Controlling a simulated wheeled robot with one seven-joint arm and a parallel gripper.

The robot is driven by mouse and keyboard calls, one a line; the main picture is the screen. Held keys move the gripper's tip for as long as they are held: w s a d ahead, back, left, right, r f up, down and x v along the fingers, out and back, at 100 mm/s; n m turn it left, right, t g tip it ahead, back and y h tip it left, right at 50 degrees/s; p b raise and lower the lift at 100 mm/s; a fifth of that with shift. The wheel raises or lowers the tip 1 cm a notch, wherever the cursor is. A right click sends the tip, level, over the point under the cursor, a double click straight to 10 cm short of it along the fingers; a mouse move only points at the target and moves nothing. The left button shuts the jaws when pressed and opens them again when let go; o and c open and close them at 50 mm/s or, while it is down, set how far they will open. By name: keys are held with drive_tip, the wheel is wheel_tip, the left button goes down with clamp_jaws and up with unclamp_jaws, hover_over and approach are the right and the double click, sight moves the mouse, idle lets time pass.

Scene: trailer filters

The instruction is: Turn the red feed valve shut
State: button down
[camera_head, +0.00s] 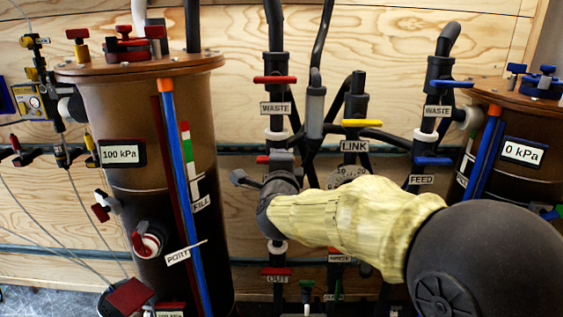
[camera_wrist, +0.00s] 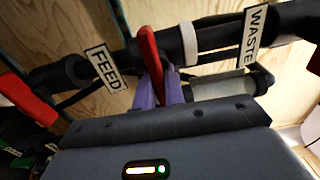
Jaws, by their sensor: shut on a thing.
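The red feed valve handle (camera_wrist: 149,58) stands between the two purple fingers of my gripper (camera_wrist: 158,92) in the wrist view. My gripper is shut on it. The handle lies roughly crosswise to the dark pipe (camera_wrist: 115,62), next to the white FEED label (camera_wrist: 103,66). In the head view, only a small red end of the handle (camera_head: 262,159) shows beside my gripper, on the left column of pipes. My wrist and sleeved forearm hide the rest of the valve and its label there.
A red WASTE handle (camera_head: 275,79) sits above on the same column. A yellow LINK handle (camera_head: 362,123) and a blue FEED handle (camera_head: 433,161) are to the right. A brown tank (camera_head: 118,115) reading 100 kPa stands close left; another tank (camera_head: 520,125) reads 0 kPa.

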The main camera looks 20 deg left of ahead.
drive_tip(key=c, duration=1.5)
unclamp_jaws()
drive_tip(key=p+v, duration=0.1)
drive_tip(key=v, duration=1.6)
drive_tip(key=shift+s, duration=0.25)
